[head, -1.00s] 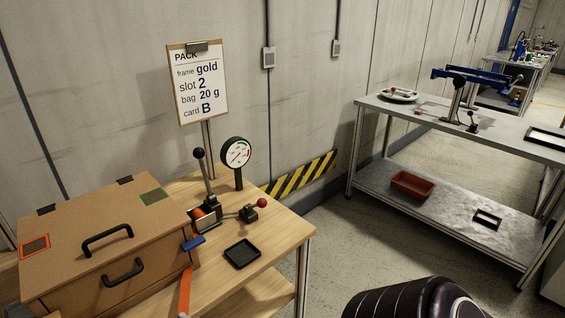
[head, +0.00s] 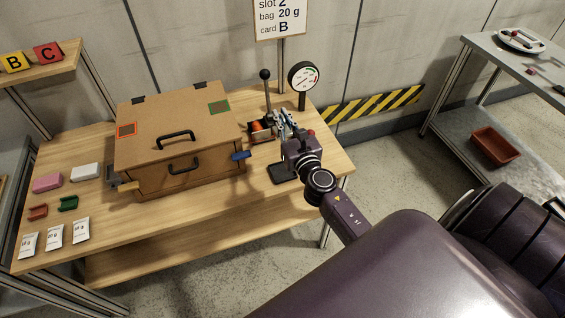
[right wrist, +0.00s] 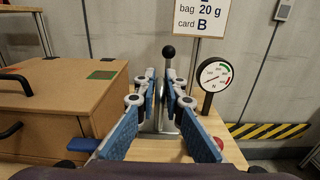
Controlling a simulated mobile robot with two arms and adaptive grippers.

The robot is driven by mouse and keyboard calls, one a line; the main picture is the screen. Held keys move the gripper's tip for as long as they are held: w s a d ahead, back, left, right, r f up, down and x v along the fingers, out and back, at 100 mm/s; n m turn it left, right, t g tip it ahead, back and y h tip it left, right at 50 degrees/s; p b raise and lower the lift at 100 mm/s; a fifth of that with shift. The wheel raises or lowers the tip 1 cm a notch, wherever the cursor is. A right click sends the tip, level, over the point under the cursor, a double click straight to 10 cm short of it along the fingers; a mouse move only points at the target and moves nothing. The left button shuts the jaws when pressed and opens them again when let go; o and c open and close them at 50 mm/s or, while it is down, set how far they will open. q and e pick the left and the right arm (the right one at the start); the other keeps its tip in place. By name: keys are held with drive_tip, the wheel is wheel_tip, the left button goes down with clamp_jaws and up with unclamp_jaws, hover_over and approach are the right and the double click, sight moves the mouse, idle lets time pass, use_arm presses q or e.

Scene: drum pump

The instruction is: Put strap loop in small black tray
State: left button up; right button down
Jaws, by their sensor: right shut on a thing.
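My right gripper (head: 283,122) is at the lever fixture at the back right of the wooden table. In the right wrist view its blue-padded fingers (right wrist: 161,78) flank the black-knobbed lever (right wrist: 168,62) and look closed on its shaft. The lever knob (head: 265,75) stands upright in the head view. An orange roll (head: 262,131) sits in the fixture, just left of the gripper. I cannot make out a separate strap loop. The small black tray (head: 279,175) lies on the table in front of the fixture, partly hidden by my right wrist. My left gripper is not in view.
A brown box (head: 175,115) with black handles fills the table's middle, with a blue piece (head: 241,155) at its right. A gauge (head: 303,76) stands behind the gripper. Small blocks and white packets (head: 54,237) lie at left. A metal shelf stands far right.

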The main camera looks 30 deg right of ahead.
wheel_tip(320, 180, down, 20)
drive_tip(key=b, duration=1.6)
drive_tip(key=shift+r, duration=0.1)
drive_tip(key=c, duration=2.5)
unclamp_jaws()
drive_tip(key=o, duration=0.5)
